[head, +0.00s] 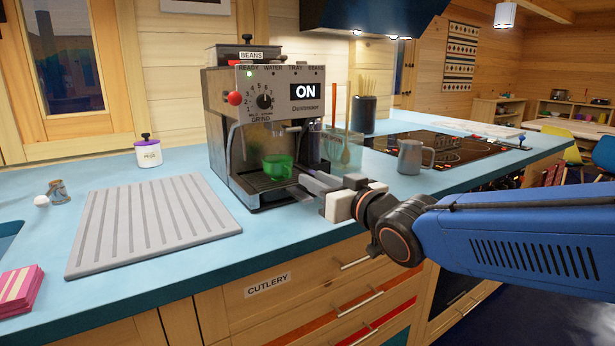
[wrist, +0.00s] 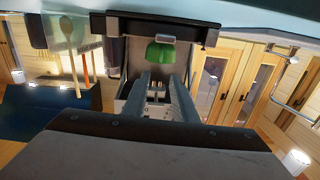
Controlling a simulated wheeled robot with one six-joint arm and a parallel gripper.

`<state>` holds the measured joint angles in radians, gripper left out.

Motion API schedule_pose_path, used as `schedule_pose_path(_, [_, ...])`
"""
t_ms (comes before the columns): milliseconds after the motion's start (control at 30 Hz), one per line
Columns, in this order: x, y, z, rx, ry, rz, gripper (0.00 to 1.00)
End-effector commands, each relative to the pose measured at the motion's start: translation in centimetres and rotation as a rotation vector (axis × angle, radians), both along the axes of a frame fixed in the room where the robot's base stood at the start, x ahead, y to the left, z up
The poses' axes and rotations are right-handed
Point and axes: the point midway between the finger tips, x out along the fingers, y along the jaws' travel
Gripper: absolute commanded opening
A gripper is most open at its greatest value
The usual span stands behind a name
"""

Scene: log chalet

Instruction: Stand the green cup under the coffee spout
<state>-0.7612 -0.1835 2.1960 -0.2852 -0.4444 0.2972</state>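The green cup (head: 278,167) stands upright on the drip tray (head: 262,184) of the coffee machine (head: 268,100), inside its bay and below the spout area. The exact line-up of cup and spout is hard to tell. In the wrist view, which is upside down, the green cup (wrist: 160,52) shows beyond the fingertips. My gripper (head: 313,183) is in front of the machine at the right of the tray. In the wrist view my gripper (wrist: 161,80) has its two fingers apart with nothing between them, and a gap separates them from the cup.
A clear container with utensils (head: 342,150) stands close at the machine's right. A grey jug (head: 411,157) stands near the hob (head: 450,148). A ribbed grey mat (head: 150,222) lies left of the machine. The blue counter (head: 300,235) in front is clear.

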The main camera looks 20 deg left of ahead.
Motion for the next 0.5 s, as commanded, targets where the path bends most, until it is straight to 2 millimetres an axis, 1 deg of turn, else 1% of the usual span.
schedule_pose_path(100, [-0.5, -0.7, 0.0, 0.001, -0.001, -0.001, 0.25])
schedule_pose_path(200, [-0.7, -0.9, 0.0, 0.000, 0.000, -0.001, 0.25])
schedule_pose_path(433, [-0.8, -1.0, 0.0, -0.001, 0.001, -0.001, 0.25])
schedule_pose_path(500, [-0.6, -1.5, -0.1, -0.007, 0.005, -0.012, 0.25])
